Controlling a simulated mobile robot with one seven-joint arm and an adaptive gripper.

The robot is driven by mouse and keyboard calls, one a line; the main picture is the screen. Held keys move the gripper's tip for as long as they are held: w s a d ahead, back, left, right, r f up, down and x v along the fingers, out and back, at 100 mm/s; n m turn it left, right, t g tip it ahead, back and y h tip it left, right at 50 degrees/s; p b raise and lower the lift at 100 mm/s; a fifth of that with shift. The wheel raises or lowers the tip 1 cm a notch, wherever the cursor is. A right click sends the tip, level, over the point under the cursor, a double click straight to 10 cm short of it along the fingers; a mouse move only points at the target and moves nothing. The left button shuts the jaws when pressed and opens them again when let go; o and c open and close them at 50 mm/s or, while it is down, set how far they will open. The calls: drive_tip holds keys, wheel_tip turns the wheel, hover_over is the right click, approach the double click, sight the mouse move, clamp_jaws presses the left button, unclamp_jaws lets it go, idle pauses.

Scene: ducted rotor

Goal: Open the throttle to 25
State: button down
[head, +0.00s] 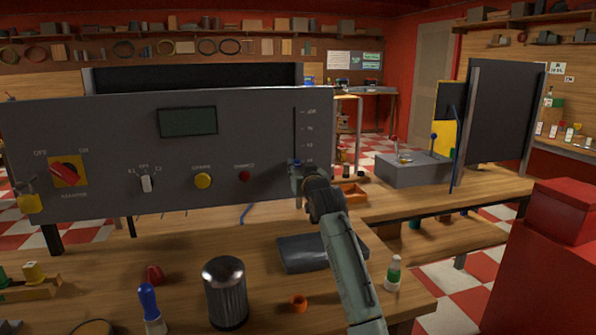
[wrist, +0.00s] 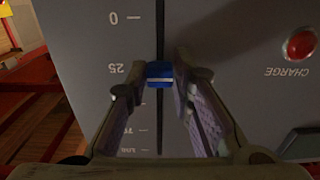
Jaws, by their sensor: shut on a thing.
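The throttle is a blue slider knob (wrist: 159,75) with a pale line across it, in a vertical slot on the grey control panel (head: 110,115). The wrist view shows the scale upside down, with 0 at the top and 25 below it. The knob sits about level with the 25 label (wrist: 117,68); whether it is exactly on the mark I cannot tell. My gripper (wrist: 157,80) has its fingers on both sides of the knob and is shut on it. In the head view my gripper (head: 297,172) is at the slot's lower part and hides the 0 end.
A dark metal cup (head: 226,292) and small bottles stand on the bench in front.

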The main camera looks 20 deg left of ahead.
drive_tip(key=c, duration=1.4)
unclamp_jaws()
drive_tip(key=v, duration=1.2)
